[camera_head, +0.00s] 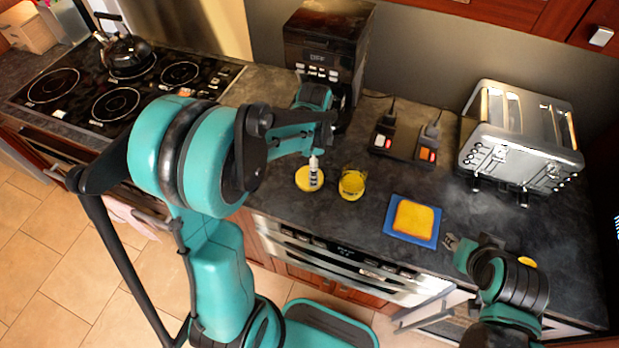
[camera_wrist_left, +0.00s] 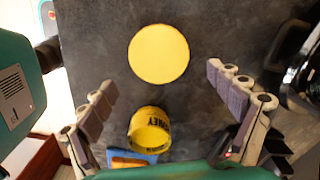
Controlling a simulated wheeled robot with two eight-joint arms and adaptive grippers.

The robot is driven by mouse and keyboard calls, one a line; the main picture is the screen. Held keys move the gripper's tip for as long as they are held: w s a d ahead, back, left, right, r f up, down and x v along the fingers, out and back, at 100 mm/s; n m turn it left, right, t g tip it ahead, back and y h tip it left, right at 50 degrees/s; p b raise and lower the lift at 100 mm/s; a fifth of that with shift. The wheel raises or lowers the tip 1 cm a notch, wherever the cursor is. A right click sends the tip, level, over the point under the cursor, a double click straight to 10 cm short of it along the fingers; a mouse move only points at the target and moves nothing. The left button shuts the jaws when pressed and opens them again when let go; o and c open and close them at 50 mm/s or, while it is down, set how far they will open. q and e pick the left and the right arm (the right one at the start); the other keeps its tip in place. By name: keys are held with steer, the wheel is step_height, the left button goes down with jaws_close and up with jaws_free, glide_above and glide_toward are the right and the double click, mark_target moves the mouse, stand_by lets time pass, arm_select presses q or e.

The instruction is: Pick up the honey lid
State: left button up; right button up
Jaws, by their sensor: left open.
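The honey lid (camera_head: 305,180) is a flat yellow disc lying on the dark countertop. In the left wrist view the lid (camera_wrist_left: 159,54) lies in the upper middle, apart from both fingers. My left gripper (camera_head: 315,172) is over the lid in the head view and hides part of it. In the left wrist view this gripper (camera_wrist_left: 160,82) is open, with nothing between its fingers. The open yellow honey jar (camera_head: 352,184) stands just right of the lid; it also shows in the left wrist view (camera_wrist_left: 149,130). My right gripper (camera_head: 452,242) is above the counter's front right; its opening is unclear.
A bread slice (camera_head: 414,217) lies on a blue square (camera_head: 395,232) right of the jar. A coffee machine (camera_head: 325,45) stands behind, a toaster (camera_head: 520,135) at right. A stove with a kettle (camera_head: 127,55) is left.

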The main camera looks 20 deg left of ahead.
arm_select(q)
step_height(320, 180, down, 4)
steer(key=shift+f+b, duration=0.15)
steer(key=shift+b, duration=0.45)
steer(key=c, duration=0.9)
step_height(320, 180, up, 10)
steer(key=p, duration=0.3)
